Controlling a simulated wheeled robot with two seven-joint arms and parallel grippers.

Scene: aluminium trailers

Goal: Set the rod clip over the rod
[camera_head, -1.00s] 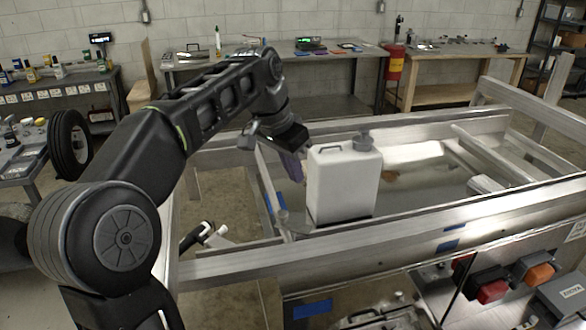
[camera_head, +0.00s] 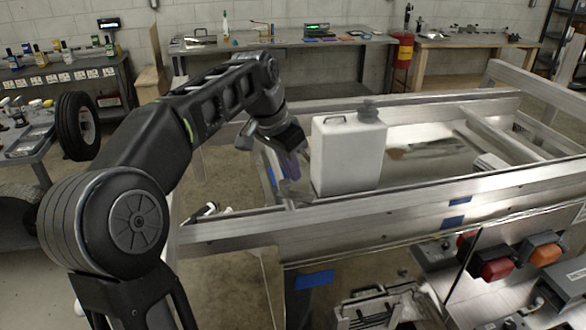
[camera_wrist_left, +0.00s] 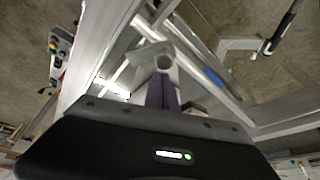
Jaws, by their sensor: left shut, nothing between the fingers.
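My left gripper (camera_head: 290,168) hangs beside the left side of the white tank, pointing down, with its purple-tinted fingers together and empty. In the left wrist view, the closed fingers (camera_wrist_left: 163,94) point at a grey metal piece with a round opening (camera_wrist_left: 163,63). The fingertips overlap its near edge in the picture; I cannot tell whether they touch it. I cannot tell for sure whether this piece is the rod clip or the end of the rod. In the head view that spot is small and partly hidden by the gripper. My right gripper is not in view.
The white tank (camera_head: 347,158) stands inside the aluminium trailer frame (camera_head: 400,203), close to the right of my left gripper. Red and orange lamps (camera_head: 497,269) sit at the front right. A tyre (camera_head: 78,126) and benches stand behind.

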